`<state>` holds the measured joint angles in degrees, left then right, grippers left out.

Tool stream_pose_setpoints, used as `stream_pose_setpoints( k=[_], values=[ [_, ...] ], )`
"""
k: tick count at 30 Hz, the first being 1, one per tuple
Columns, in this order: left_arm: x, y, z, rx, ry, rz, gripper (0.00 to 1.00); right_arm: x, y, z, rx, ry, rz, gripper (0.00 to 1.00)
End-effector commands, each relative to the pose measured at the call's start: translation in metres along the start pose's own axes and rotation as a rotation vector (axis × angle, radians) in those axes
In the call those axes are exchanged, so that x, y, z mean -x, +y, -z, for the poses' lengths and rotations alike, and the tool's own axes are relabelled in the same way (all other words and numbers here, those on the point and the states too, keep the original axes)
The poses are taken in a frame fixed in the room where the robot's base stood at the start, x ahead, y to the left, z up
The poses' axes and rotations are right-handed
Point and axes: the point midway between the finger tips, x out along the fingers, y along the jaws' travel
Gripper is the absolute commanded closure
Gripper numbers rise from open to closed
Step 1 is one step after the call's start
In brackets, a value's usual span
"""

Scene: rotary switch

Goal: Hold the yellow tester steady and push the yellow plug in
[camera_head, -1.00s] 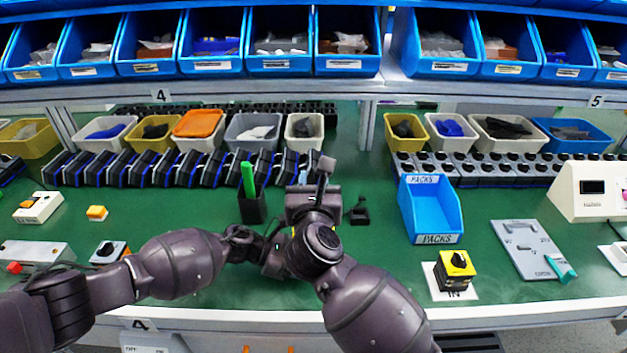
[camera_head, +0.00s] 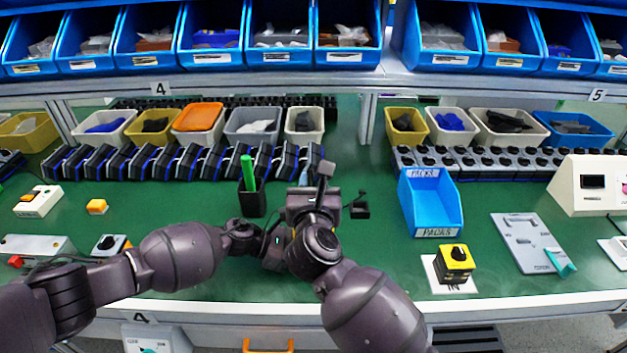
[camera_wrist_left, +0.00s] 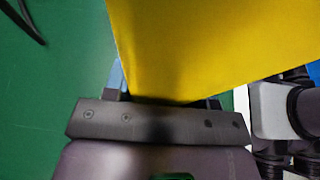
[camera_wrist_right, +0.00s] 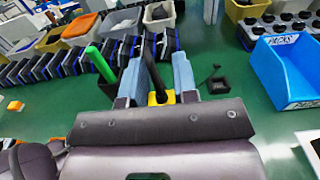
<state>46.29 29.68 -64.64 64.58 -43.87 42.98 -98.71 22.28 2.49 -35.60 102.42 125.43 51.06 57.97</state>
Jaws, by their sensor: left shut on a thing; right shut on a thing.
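The yellow tester (camera_wrist_left: 210,45) fills much of the left wrist view as a large, plain yellow face, close to the camera. My left gripper (camera_wrist_left: 165,97) is shut on its near edge; the fingertips are mostly hidden behind it. The yellow plug (camera_wrist_right: 160,98) shows in the right wrist view between the light-blue fingers of my right gripper (camera_wrist_right: 163,62), which is shut on it. A dark cable or stem rises from the plug. In the head view both wrists are close together at mid-table and hide the tester and plug. I cannot tell whether plug and tester touch.
A green pen stands in a black holder (camera_head: 252,203) just left of my grippers. A blue PACKS bin (camera_head: 437,233) and a yellow-and-black switch box (camera_head: 455,268) stand to the right. A row of black units (camera_head: 180,162) lies behind.

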Motion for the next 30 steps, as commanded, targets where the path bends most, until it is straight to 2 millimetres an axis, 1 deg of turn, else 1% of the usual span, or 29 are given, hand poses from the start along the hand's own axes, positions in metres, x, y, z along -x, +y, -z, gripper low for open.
stream_pose_setpoints(
  k=[14,15,20,21,30],
  values=[
    [0.0001,0.0001,-0.0002,0.000,0.000,0.000,0.74,0.0000,-0.0002,0.0100,0.001,0.001,0.000,0.96],
    [0.0000,0.0001,-0.0002,0.000,0.000,0.000,0.74,0.0000,-0.0002,0.0100,0.001,0.000,0.000,0.70],
    [0.0000,0.0001,-0.0002,0.000,0.000,0.000,0.74,0.0000,-0.0001,0.0096,0.001,0.000,0.000,0.45],
    [0.0000,0.0001,-0.0002,0.000,0.000,0.000,0.74,0.0000,-0.0001,0.0097,0.001,0.000,0.000,0.43],
    [0.0001,0.0001,-0.0002,0.000,0.000,0.000,0.74,0.0021,0.0000,0.0099,0.000,0.000,0.000,0.43]
  ],
)
